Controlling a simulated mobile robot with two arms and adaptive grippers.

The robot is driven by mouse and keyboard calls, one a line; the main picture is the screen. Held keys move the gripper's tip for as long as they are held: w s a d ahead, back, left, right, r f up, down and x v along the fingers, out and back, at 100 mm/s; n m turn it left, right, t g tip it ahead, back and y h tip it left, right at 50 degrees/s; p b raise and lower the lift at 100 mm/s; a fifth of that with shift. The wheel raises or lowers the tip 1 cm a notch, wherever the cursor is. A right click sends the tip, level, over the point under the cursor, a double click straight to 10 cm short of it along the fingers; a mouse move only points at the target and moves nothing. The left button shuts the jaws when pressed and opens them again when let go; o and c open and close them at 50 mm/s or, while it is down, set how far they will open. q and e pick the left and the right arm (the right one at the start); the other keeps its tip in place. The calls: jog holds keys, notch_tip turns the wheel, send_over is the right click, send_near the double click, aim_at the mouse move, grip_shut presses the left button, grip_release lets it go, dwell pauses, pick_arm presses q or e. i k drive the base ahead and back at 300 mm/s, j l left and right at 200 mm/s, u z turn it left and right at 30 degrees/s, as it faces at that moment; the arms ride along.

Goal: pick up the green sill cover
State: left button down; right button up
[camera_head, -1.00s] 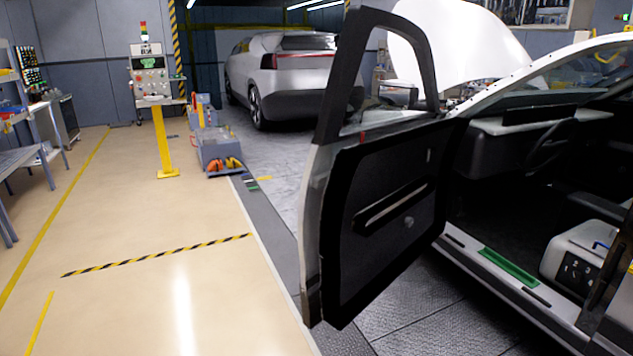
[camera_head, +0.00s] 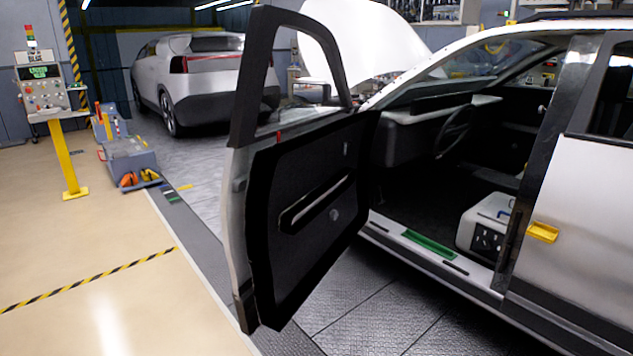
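The green sill cover (camera_head: 430,244) is a flat green strip lying on the light door sill (camera_head: 388,237) of the car at the right, in the open front doorway. A short dark strip lies on the sill at each end of it. Neither of my grippers is in view, and nothing touches the cover.
The open car door (camera_head: 305,190) juts toward me, left of the sill. A white and grey box (camera_head: 485,230) stands inside the doorway. A yellow handle (camera_head: 542,232) is on the rear door. A control stand (camera_head: 60,120) and grey cart (camera_head: 130,158) are at left. Floor before the sill is clear.

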aim_at(448, 255)
jog(key=z, duration=0.5)
jog(key=i+j+z, duration=0.1)
jog(key=i+z, duration=0.35)
jog(key=i+j+z, duration=0.25)
jog(key=z, duration=0.2)
jog(key=i+j+z, duration=0.45)
